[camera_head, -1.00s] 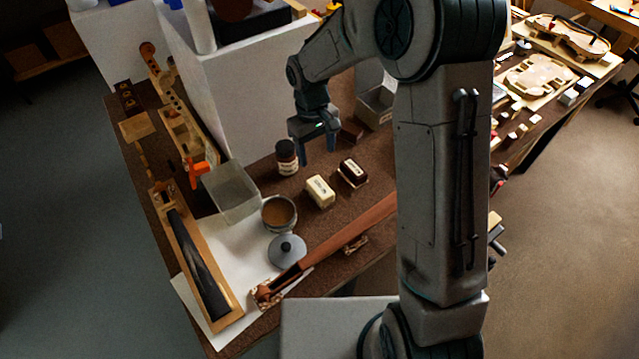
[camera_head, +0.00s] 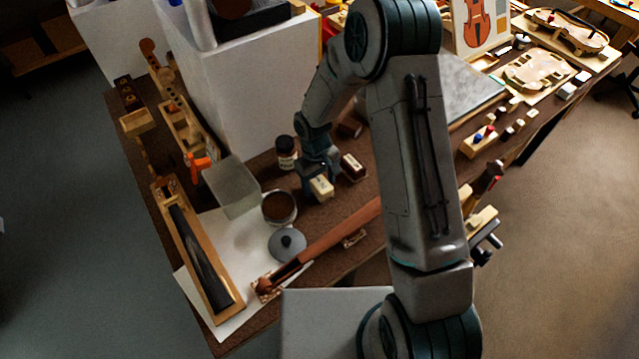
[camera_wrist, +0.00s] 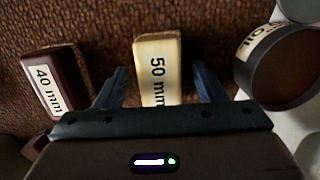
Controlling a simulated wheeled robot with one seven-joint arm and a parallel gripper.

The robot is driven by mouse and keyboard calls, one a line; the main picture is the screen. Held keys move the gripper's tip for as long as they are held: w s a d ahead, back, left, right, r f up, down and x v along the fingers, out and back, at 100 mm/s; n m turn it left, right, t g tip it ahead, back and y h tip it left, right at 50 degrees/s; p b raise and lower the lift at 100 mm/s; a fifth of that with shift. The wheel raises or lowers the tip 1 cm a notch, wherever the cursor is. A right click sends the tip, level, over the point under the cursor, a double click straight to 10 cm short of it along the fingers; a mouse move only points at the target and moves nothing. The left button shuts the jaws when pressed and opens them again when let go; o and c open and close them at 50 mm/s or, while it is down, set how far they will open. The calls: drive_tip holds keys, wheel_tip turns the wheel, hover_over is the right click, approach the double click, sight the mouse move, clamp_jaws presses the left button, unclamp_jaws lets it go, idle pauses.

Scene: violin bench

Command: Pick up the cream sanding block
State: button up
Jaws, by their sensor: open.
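The cream sanding block (camera_head: 321,188) lies on the brown bench top. In the wrist view the cream block (camera_wrist: 158,62) shows the label "50 mm" and lies lengthwise between the two fingers. My gripper (camera_head: 320,186) is open and lowered over it, also seen in the wrist view (camera_wrist: 158,88). A gap shows between each finger and the block's sides. The near end of the block is hidden by the gripper body in the wrist view.
A dark red block (camera_wrist: 50,85) labelled "40 mm" lies left of my gripper in the wrist view. A round tin (camera_wrist: 290,65) stands close on the right. A dark jar (camera_head: 286,152), a grey lid (camera_head: 287,244) and a violin neck (camera_head: 330,240) are nearby.

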sight(320, 182)
drive_tip(key=shift+f, duration=0.2)
drive_tip(key=c, duration=0.9)
drive_tip(key=shift+c, duration=0.2)
drive_tip(key=shift+r, duration=0.15)
drive_tip(key=shift+r, duration=0.6)
wheel_tip(320, 182, up, 2)
drive_tip(key=shift+w+r+b, duration=0.1)
drive_tip(key=shift+r+b, duration=0.15)
drive_tip(key=shift+b, duration=0.2)
drive_tip(key=s+a+r+b, duration=0.1)
drive_tip(key=s+a+r, duration=0.1)
drive_tip(key=s+r, duration=0.5)
drive_tip(key=s, duration=0.4)
drive_tip(key=shift+s+a+b, duration=0.3)
drive_tip(key=shift+a, duration=0.05)
